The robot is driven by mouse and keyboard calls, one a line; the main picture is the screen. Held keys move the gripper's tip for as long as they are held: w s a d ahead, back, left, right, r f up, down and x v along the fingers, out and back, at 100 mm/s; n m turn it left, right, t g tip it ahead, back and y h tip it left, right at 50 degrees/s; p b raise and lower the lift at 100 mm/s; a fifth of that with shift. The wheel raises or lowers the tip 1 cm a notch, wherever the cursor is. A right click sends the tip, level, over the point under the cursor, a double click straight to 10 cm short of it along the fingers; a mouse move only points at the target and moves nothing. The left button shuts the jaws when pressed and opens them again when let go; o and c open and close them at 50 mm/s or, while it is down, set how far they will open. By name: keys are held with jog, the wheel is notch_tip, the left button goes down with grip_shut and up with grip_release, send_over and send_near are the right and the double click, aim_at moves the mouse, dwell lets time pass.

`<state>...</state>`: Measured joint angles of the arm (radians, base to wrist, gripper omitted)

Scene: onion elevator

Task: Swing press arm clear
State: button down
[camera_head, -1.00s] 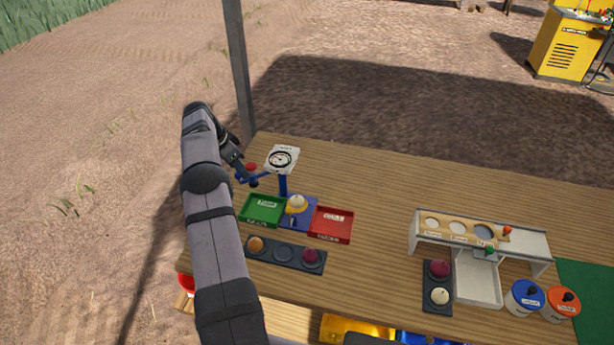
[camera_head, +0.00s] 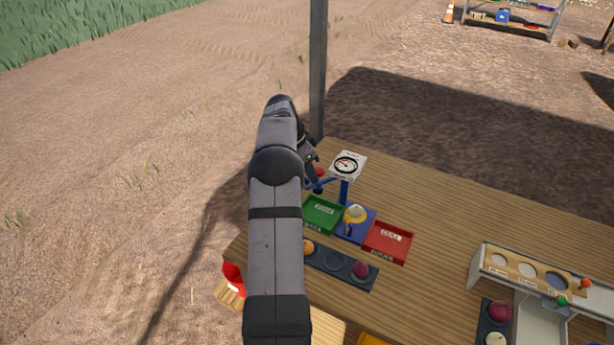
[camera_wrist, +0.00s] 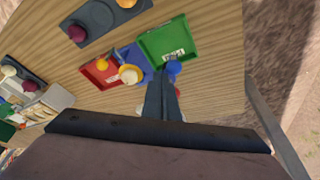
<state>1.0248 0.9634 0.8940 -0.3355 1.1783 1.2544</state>
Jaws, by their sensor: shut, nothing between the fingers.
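The press is a blue post (camera_head: 344,192) with a white dial (camera_head: 347,165) on top. Its blue press arm (camera_head: 321,184) reaches left from the post, with a red knob (camera_head: 319,171) near its end. A white onion sits in a yellow cup (camera_head: 355,214) on the blue base, clear of the arm. My gripper (camera_head: 317,186) is shut and empty, close beside the press arm's outer end; I cannot tell if they touch. In the wrist view, the closed fingers (camera_wrist: 162,88) point toward the blue press part (camera_wrist: 172,68), hiding some of it.
A green tray (camera_head: 309,222) and a red tray (camera_head: 374,252) flank the base. A dark onion rack (camera_head: 336,262) lies in front. A sizing stand (camera_head: 480,265) is at right. A grey pole (camera_head: 317,70) rises behind my gripper. The table behind the red tray is clear.

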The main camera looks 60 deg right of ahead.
notch_tip(320, 180, up, 10)
jog(key=w+d+p, duration=0.1)
jog(key=w+p, duration=0.1)
jog(key=p, duration=0.2)
jog(key=shift+d, duration=0.15)
jog(key=shift+w+f, duration=0.1)
jog(key=shift+w, duration=0.05)
dwell(0.7)
